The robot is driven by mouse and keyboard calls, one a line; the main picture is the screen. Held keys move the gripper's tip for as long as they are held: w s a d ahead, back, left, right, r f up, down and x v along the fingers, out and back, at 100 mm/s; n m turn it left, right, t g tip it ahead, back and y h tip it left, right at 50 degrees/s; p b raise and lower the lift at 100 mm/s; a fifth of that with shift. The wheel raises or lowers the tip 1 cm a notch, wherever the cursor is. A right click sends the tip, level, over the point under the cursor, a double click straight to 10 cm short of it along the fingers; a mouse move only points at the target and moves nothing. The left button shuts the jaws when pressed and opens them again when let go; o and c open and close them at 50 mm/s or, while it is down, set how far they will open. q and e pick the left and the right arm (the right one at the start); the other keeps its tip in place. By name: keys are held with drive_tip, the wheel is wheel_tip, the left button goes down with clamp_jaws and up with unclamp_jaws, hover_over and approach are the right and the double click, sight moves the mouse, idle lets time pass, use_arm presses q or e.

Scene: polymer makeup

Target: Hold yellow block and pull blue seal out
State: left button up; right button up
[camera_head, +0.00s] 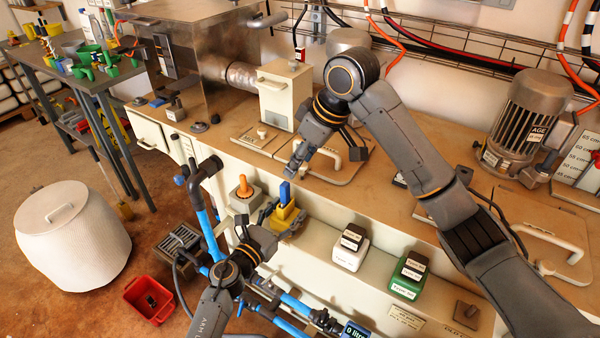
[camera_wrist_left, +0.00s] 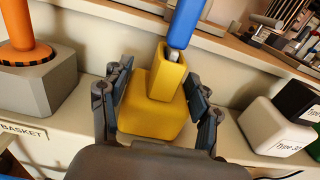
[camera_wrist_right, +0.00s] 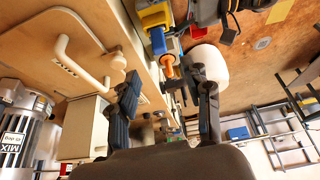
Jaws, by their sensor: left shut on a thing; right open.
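The yellow block (camera_head: 284,219) stands on the ledge along the front of the machine. In the left wrist view the yellow block (camera_wrist_left: 152,107) has a wide base and a narrower neck. The blue seal (camera_head: 285,193) stands upright in its top; the left wrist view shows the blue seal (camera_wrist_left: 187,22) in the neck's opening. My left gripper (camera_wrist_left: 160,98) is shut on the block, a finger on each side. My right gripper (camera_wrist_right: 170,100) is open and empty above the counter, up and right of the seal in the head view. The right wrist view also shows the block (camera_wrist_right: 152,17) and seal (camera_wrist_right: 159,42).
A grey block with an orange plug (camera_head: 243,188) stands left of the yellow block. White (camera_head: 349,255) and green (camera_head: 406,284) blocks with black tops stand to the right on the ledge. Counter handles (camera_head: 325,160) rise below my right gripper.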

sight(287, 184)
drive_tip(key=x, duration=1.1)
drive_tip(key=shift+w+f, duration=0.1)
drive_tip(key=shift+f, duration=0.3)
clamp_jaws()
